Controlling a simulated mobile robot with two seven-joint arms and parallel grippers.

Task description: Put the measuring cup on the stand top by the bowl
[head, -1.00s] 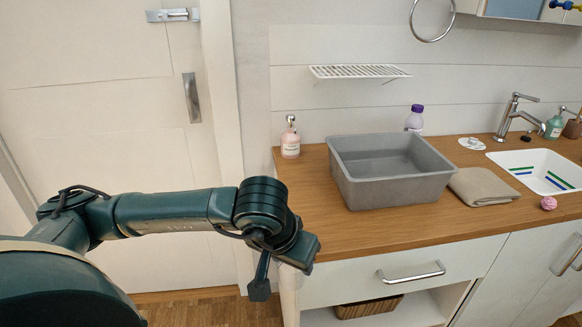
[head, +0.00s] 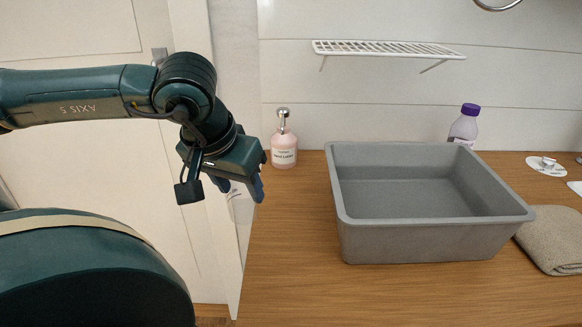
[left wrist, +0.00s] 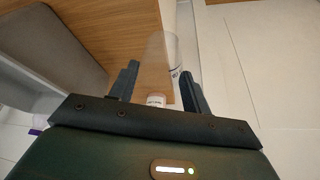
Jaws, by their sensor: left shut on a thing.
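My left gripper (head: 242,189) is shut on a clear, see-through measuring cup (head: 238,208), which hangs below the fingers at the left end of the wooden stand top (head: 290,270). The cup also shows faintly between the fingers in the left wrist view (left wrist: 155,60). Much of its outline is hard to make out. A grey rectangular basin (head: 430,240), the likely bowl, stands on the stand top to the right of the gripper, well apart from it. My right gripper is not in view.
A pink pump bottle (head: 284,148) stands at the back left, close to the gripper. A purple-capped bottle (head: 463,128) is behind the basin and a folded towel (head: 555,240) right of it. A white wall rack (head: 390,50) is above. The wood left of the basin is clear.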

